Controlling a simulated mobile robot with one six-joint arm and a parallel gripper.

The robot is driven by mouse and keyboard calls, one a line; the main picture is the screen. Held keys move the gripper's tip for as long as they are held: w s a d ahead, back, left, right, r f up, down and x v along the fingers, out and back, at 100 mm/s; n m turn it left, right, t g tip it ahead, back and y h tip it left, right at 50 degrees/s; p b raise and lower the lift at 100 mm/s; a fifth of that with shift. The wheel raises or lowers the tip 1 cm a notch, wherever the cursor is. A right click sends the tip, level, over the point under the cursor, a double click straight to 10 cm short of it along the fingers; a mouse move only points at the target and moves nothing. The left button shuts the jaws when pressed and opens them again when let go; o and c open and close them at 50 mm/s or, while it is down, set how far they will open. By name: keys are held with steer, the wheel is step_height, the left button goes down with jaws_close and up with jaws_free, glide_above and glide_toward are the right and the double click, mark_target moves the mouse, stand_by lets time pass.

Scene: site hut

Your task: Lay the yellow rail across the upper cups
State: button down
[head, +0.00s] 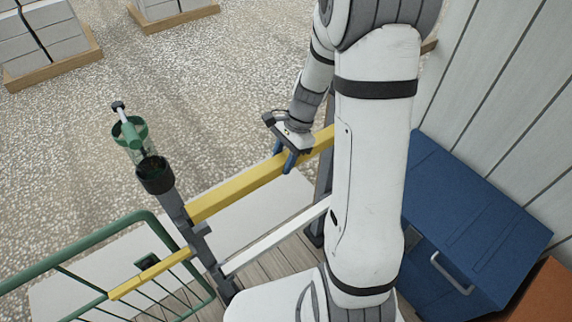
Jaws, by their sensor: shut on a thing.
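The yellow rail (235,190) slopes from the left post (172,205) up to the right, where my arm hides its far end. My gripper (285,160) is shut on the rail, its blue fingers on either side, right of the rail's visible middle. The rail's left end is at the left post, close to a grey bracket (201,229); I cannot tell whether it rests in a cup. The right post (324,170) is mostly behind my arm, and its upper cup is hidden.
A white rail (275,236) runs lower between the posts. A green gate (95,238) with a short yellow bar (150,274) is at lower left. A black holder (155,175) with a green tool tops the left post. A blue cabinet (475,205) stands right, beside the wall.

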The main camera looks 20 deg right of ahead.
steer(key=shift+w+f+b, duration=0.15)
steer(key=shift+f+b, duration=1.55)
steer(key=shift+f, duration=0.6)
steer(key=c, duration=0.8)
jaws_free()
steer(key=shift+c, duration=0.2)
steer(key=shift+r, duration=0.25)
steer(key=v, duration=0.7)
steer(key=shift+d+r+b, duration=0.1)
steer(key=shift+b, duration=0.25)
